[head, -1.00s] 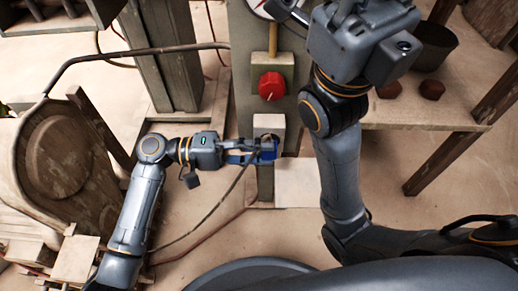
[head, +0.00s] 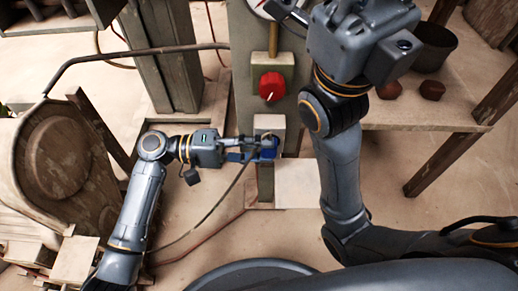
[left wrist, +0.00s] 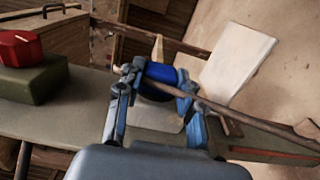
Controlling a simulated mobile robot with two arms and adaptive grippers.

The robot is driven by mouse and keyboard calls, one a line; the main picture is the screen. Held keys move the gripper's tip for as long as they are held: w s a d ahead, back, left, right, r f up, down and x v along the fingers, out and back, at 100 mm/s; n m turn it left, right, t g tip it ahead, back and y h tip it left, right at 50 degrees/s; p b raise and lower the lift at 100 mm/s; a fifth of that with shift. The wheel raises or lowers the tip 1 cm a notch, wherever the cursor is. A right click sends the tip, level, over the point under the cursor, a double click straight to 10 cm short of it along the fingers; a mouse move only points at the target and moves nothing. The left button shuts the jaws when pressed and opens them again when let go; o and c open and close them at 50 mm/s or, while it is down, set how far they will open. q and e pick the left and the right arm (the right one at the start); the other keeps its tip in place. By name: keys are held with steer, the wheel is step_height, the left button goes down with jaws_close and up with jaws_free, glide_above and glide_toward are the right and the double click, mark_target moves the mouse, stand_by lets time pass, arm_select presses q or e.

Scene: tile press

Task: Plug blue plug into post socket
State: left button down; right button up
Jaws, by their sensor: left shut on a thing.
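The blue plug (head: 269,153) is between the fingers of my left gripper (head: 262,150), which is shut on it. In the left wrist view the blue plug (left wrist: 160,80) lies between the two blue fingers (left wrist: 158,86), with a cable running off to the right. The pale socket box (head: 268,122) is on the grey-green post (head: 244,70). In the head view the plug is at the box's lower edge; its socket opening is not clear, and I cannot tell whether they touch. My right gripper (head: 287,10) is at the top edge, partly cut off.
A red knob (head: 272,86) on its box is above the socket box. A pale panel (head: 305,183) lies low beside the post. My right arm fills the space to the right of the post. A wooden table (head: 408,112) holds a dark pot (head: 432,50).

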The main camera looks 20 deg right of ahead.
arm_select(q)
steer(key=c, duration=0.8)
jaws_free()
